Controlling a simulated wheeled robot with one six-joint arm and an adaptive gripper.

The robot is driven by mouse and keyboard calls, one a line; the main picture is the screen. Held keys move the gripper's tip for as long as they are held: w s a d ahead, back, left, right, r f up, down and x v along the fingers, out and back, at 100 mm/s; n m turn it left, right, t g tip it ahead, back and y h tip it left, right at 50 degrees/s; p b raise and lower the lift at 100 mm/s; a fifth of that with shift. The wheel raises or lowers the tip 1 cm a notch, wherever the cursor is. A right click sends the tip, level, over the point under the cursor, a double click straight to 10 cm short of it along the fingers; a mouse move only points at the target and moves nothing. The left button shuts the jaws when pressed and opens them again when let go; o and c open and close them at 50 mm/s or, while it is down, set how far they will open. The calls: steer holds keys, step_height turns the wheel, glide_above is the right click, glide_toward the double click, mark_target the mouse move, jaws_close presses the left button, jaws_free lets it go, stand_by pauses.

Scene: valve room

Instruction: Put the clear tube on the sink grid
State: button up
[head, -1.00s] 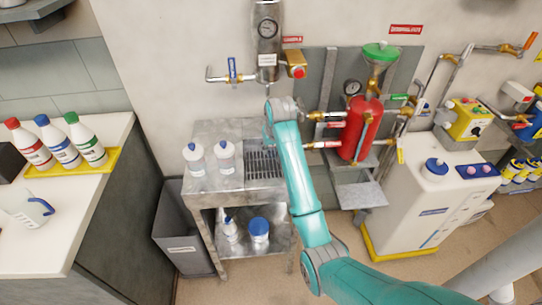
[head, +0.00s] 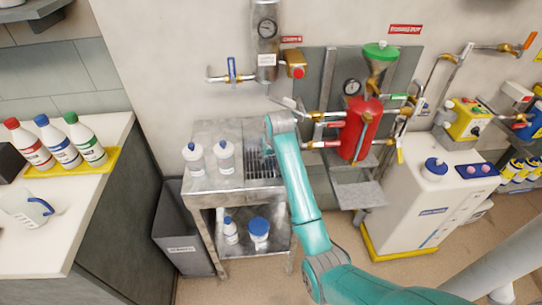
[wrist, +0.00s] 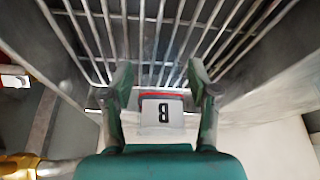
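The sink grid (head: 262,166) is a dark recess with metal bars in the steel bench top, partly hidden by my arm. Its bars (wrist: 165,30) fill the top of the wrist view, just beyond my fingertips. My gripper (wrist: 160,80) has a finger on each side of a see-through piece bearing a white label with an upside-down "B" and a red band; I take it as the clear tube (wrist: 162,112). The fingers appear closed on its sides. Its clear walls are hard to make out. In the head view my wrist hides the gripper and tube.
Two white bottles (head: 208,158) stand on the bench left of the grid. A wall tap (head: 292,68) is above. A red cylinder (head: 361,130) with brass valves stands to the right. A grey bin (head: 180,240) is at lower left.

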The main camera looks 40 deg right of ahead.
steer(key=v, duration=1.2)
stand_by(0.6)
